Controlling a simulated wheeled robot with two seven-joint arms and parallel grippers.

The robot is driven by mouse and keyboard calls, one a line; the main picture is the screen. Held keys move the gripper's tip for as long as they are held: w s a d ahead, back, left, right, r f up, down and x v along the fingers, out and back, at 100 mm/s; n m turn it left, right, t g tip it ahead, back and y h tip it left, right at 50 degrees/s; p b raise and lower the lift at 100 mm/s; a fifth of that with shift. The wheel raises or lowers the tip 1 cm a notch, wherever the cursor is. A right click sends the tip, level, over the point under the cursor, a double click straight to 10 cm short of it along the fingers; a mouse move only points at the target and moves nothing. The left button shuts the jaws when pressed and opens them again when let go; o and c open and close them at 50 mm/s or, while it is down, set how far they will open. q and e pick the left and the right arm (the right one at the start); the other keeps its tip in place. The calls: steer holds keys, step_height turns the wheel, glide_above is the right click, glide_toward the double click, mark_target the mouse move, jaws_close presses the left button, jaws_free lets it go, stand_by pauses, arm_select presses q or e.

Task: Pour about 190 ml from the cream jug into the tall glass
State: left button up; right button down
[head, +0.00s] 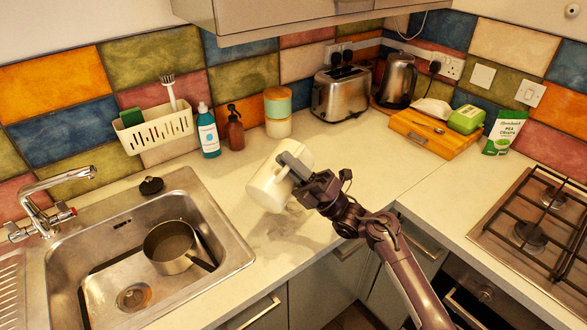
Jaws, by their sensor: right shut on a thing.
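The cream jug (266,188) is in the middle of the head view, tilted, with its lower part toward the lower left. My right gripper (297,178) is shut on it from the right side and holds it over the worktop near the sink's right edge. The gripper hides part of the jug's right side. I cannot make out the tall glass; no glass shows clearly on the worktop. I cannot see the jug's contents or any stream. My left gripper is not in view.
The sink (215,222) with a saucepan (170,246) lies left. A blue bottle (208,135), amber bottle (234,130) and canister (278,112) stand behind. A toaster (341,93), kettle (398,80) and wooden board (432,137) are farther back. The hob (540,215) is right.

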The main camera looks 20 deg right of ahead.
mark_target(280, 200)
steer(key=shift+r, duration=0.1)
steer(key=shift+s+a+f+n+g+y+b, duration=0.3)
steer(key=shift+s+a+f+n+g+b, duration=0.15)
steer(key=shift+n, duration=0.25)
steer(key=f+n+g+b, duration=0.1)
steer(key=n+b, duration=0.1)
steer(key=b, duration=0.1)
steer(key=s+a+f+n+g+b, duration=0.1)
steer(key=f+n+g+b, duration=0.1)
steer(key=b, duration=0.1)
steer(key=f+n+g+y+b, duration=0.1)
steer(key=n+g+b, duration=0.1)
steer(key=b, duration=0.2)
steer(key=shift+s+a+f+n, duration=0.15)
steer(key=shift+a+f+n, duration=0.15)
steer(key=shift+f, duration=0.05)
steer(key=shift+r+n+g, duration=0.1)
steer(key=shift+n+g, duration=0.2)
steer(key=shift+g, duration=0.05)
steer(key=shift+r, duration=0.1)
steer(key=shift+s+a+f+n+g+b, duration=0.1)
steer(key=shift+a+f+n+g+b, duration=0.1)
steer(key=shift+n+g+b, duration=0.45)
steer(key=shift+r+b, duration=0.1)
steer(key=shift+b, duration=0.2)
